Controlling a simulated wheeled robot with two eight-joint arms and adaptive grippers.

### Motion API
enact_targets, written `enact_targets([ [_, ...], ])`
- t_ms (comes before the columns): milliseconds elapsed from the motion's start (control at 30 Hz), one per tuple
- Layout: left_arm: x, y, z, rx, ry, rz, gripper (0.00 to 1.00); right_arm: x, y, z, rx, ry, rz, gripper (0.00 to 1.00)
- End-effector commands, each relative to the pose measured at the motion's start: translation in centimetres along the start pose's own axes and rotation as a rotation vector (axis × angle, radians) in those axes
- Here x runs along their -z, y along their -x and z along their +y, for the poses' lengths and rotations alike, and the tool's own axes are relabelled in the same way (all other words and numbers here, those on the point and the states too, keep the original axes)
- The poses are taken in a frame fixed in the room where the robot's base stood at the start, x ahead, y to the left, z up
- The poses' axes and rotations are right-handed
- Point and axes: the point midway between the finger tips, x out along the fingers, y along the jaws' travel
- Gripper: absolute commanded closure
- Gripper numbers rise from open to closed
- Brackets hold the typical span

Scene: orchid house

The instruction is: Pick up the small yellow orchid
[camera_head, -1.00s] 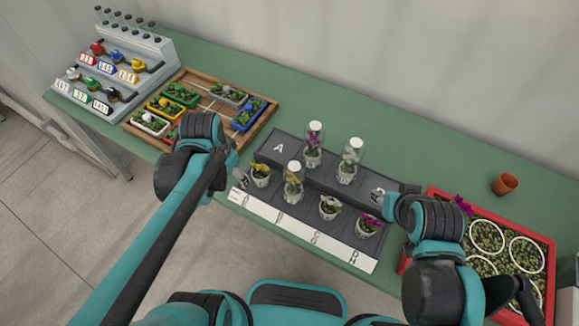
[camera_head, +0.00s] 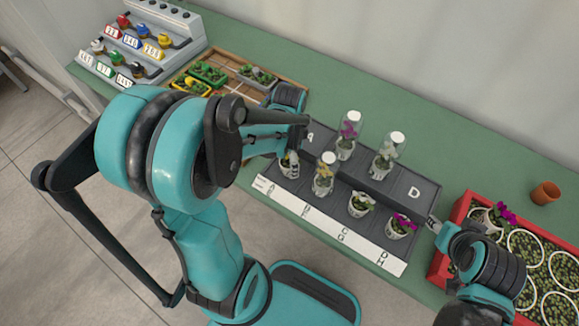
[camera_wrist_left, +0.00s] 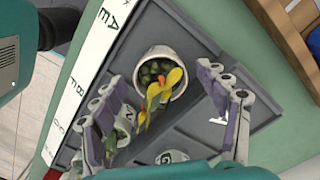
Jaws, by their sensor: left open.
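The small yellow orchid is in a white pot (camera_head: 286,168) at the left end of the dark stepped tray (camera_head: 402,188). In the head view my left gripper (camera_head: 291,158) covers most of it. In the left wrist view its yellow flower (camera_wrist_left: 168,84) leans out of the white pot (camera_wrist_left: 160,58). The left gripper (camera_wrist_left: 160,78) is open, with one finger on either side of the flower and pot. No grip shows. My right gripper (camera_head: 434,224) is by the tray's right end, and its jaws are too small to judge.
A glass-covered orchid (camera_head: 325,174) stands just right of the yellow one. Further covered orchids (camera_head: 347,134) stand on the back step. Low potted orchids (camera_head: 360,204) stand in front. A red crate (camera_head: 440,262) is at right, a wooden tray (camera_head: 290,90) at left.

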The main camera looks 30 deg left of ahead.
Motion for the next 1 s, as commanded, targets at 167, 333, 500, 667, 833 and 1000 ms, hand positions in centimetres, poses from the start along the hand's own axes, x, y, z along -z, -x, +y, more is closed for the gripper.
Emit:
enact_targets([
  [167,0.0,-2.07,-0.06,0.0,0.0,0.0,0.26,-0.66,-0.91,0.01,0.0,0.0,0.0,0.6],
  [333,-0.01,-1.88,-0.05,0.0,0.001,0.0,0.26,-0.55,-0.76,0.01,0.0,0.0,0.0,0.6],
  [500,-0.02,-1.87,-0.05,0.0,0.001,0.0,0.71,-0.55,-0.76,0.01,0.0,0.0,0.0,0.6],
  [667,-0.02,-1.87,-0.05,0.0,0.001,0.0,0.85,-0.55,-0.77,0.01,0.0,0.0,0.0,0.6],
  [833,-0.02,-1.87,-0.05,0.0,0.001,0.0,0.85,-0.56,-0.77,0.01,0.0,0.0,0.0,0.6],
  [1000,-0.02,-1.07,-0.05,0.001,0.001,0.0,0.85,-0.3,-0.41,0.0,0.0,0.0,0.0,0.6],
])
